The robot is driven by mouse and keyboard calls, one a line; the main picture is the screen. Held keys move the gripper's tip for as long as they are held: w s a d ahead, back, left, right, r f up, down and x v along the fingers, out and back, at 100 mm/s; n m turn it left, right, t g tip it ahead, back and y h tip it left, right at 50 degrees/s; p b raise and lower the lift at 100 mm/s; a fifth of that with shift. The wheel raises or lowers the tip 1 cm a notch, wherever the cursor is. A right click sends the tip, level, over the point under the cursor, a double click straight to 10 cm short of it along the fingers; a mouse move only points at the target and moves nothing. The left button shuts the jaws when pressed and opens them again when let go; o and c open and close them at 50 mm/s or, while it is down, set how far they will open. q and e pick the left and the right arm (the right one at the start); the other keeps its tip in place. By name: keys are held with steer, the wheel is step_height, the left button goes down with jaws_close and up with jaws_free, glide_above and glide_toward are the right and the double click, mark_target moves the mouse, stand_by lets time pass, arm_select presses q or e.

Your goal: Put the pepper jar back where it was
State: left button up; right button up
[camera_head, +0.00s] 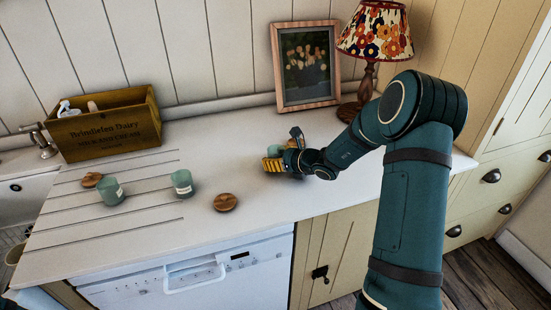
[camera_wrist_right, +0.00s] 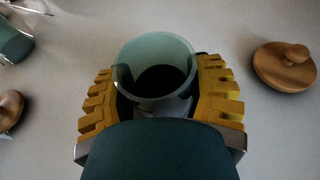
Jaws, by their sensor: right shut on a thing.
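My right gripper (camera_head: 279,162) is at the back middle of the counter, in front of the picture frame. In the right wrist view its yellow ribbed fingers (camera_wrist_right: 160,100) are shut around an open pale green jar (camera_wrist_right: 157,62) with dark contents. It seems to be the pepper jar; its label cannot be read. In the head view only a bit of this jar (camera_head: 273,150) shows behind the fingers. It looks upright; I cannot tell whether it touches the counter. Two similar green jars stand to the left, a left one (camera_head: 111,193) and a right one (camera_head: 182,184). My left gripper is out of view.
One round wooden lid (camera_head: 226,202) lies right of the jars and another lid (camera_head: 91,180) lies behind the left jar. A wooden crate (camera_head: 108,128) stands at the back left by the sink. A picture frame (camera_head: 306,104) and lamp (camera_head: 376,45) stand behind my right gripper.

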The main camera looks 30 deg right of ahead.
steer(key=o, duration=1.2)
steer(key=shift+o, duration=0.2)
steer(key=shift+r, duration=0.15)
steer(key=p+v, duration=0.2)
steer(key=v, duration=1)
steer(key=shift+s, duration=0.1)
